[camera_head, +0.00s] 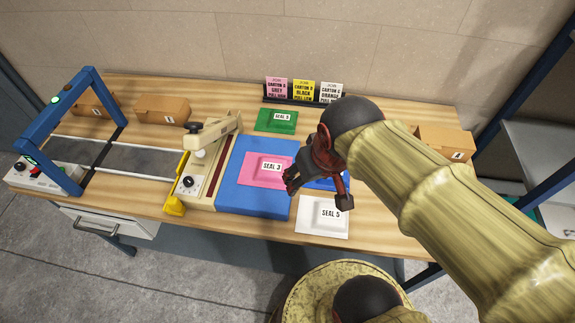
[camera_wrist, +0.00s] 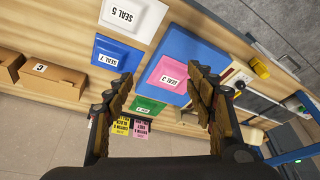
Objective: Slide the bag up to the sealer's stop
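The pink bag labelled SEAL 3 (camera_head: 256,182) lies flat on a blue mat (camera_head: 250,203), just right of the sealer. The beige sealer (camera_head: 203,190) has a raised lever arm, a dial and a dark red strip along its right side. A yellow piece (camera_head: 174,206) sits at its near left corner; I cannot tell whether it is the stop. My gripper (camera_head: 289,182) is over the right part of the pink bag. In the wrist view my gripper (camera_wrist: 160,74) is open and empty, with the pink bag (camera_wrist: 166,86) beyond its fingers. Contact with the bag is not visible.
Coloured cards (camera_head: 302,90) stand behind. A blue-framed conveyor (camera_head: 90,85) is at left; cartons (camera_head: 162,108) stand along the back.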

